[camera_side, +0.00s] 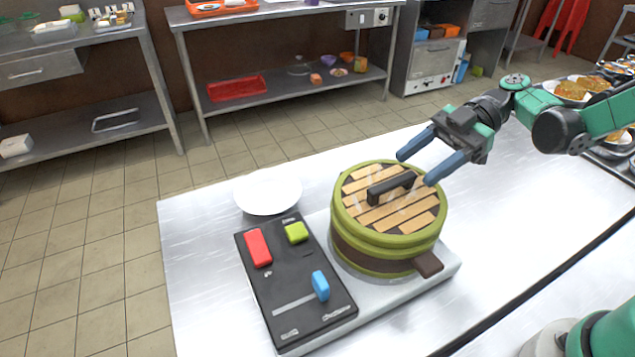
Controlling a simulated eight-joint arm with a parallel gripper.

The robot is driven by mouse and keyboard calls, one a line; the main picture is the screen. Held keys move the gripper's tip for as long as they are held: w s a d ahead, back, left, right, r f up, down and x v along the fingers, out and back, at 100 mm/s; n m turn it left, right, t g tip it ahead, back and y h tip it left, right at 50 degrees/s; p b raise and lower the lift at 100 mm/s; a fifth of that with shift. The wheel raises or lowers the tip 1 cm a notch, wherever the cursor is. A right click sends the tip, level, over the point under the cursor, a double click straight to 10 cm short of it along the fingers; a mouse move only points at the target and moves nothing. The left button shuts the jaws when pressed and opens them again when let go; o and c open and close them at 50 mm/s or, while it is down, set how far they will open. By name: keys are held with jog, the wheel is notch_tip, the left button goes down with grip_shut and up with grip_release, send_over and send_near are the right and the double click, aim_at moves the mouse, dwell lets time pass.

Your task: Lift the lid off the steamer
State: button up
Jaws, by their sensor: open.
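The steamer (377,250) is a round green pot with a brown band and a dark side handle. It stands on a light base on the metal table. Its lid (375,213) has wooden slats in a green rim and sits on the steamer. A dark bar handle (391,188) crosses the middle of the lid. My gripper (415,169) is open and empty, with two blue fingers pointing down and left. It is just above and to the right of the lid handle. The fingers appear apart from the handle, though the exact gap is hard to tell.
A black control panel (318,318) with red, green and blue controls is left of the steamer. A white plate (268,192) lies behind the panel. Plates of food (571,91) stand at the far right. The table (500,220) is clear right of the steamer.

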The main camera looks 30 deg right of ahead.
aim_at(401, 178)
jog(key=shift+x, duration=2.7)
grip_shut()
